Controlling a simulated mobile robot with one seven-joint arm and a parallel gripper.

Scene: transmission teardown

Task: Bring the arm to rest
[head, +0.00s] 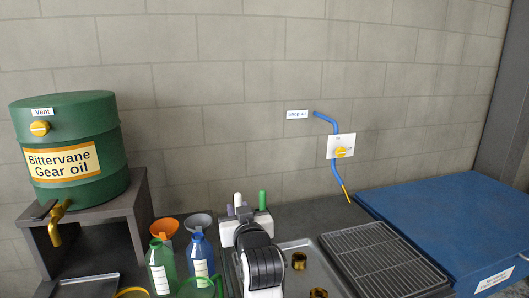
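A white and black part of my arm (262,262) rises at the bottom centre of the head view. It stands in front of the bench and hides part of it. My gripper's fingers do not show in this view, so I cannot see whether they are open or hold anything.
A green gear oil drum (72,150) sits on a dark stand at left. Bottles (201,259) and funnels (165,229) stand left of my arm.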

